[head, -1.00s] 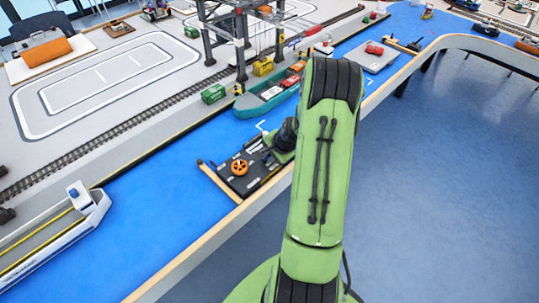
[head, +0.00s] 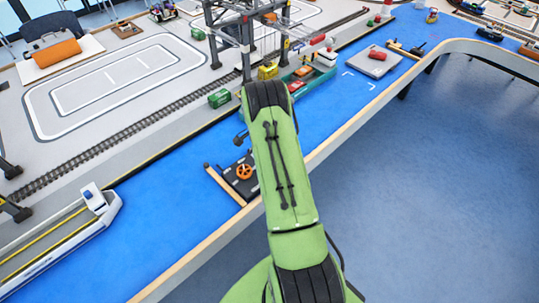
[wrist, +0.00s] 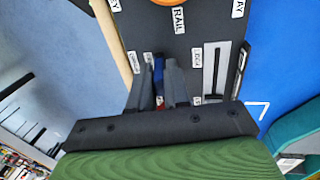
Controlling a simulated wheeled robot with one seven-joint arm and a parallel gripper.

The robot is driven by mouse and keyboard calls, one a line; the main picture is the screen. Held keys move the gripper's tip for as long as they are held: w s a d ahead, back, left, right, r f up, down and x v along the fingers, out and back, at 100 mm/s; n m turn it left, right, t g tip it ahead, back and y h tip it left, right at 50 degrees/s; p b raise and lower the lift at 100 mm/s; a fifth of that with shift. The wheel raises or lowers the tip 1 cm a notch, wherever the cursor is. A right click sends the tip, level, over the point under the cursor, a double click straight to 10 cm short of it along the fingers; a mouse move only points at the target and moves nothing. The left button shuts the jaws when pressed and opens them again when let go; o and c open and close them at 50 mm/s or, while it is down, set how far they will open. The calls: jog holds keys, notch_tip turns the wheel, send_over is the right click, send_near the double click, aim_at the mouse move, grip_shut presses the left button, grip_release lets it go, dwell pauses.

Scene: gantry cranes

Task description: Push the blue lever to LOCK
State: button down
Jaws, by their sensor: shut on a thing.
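The blue lever (wrist: 158,65) shows in the wrist view as a narrow blue piece between the fingers of my gripper (wrist: 158,88). My gripper is shut on it, and the fingers hide much of it. A small red part (wrist: 160,102) shows lower down between the fingers. The lever is on a black control panel (wrist: 150,28) with white labels. The labels beside the lever are partly covered and too small to read surely. In the head view the panel (head: 231,190) is partly behind my arm, and the gripper and lever are hidden.
An orange wheel (head: 245,171) is on the panel. A pale slotted plate (wrist: 216,70) lies right of my fingers in the wrist view. A teal boat (head: 318,80) and a crane (head: 245,40) stand beyond my arm. A wooden edge (head: 185,265) borders the blue surface.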

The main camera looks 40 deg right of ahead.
jog(key=shift+w+f+g+b, duration=0.15)
jog(key=shift+w+g+b, duration=0.15)
jog(key=shift+g, duration=0.25)
jog(key=shift+w+f+g+b, duration=0.15)
jog(key=shift+g+b, duration=0.15)
jog(key=shift+g, duration=0.25)
jog(key=shift+w+g+b, duration=0.15)
jog(key=shift+g+b, duration=0.3)
jog(key=shift+g, duration=0.05)
jog(key=c, duration=1.2)
grip_release()
jog(key=shift+r, duration=0.1)
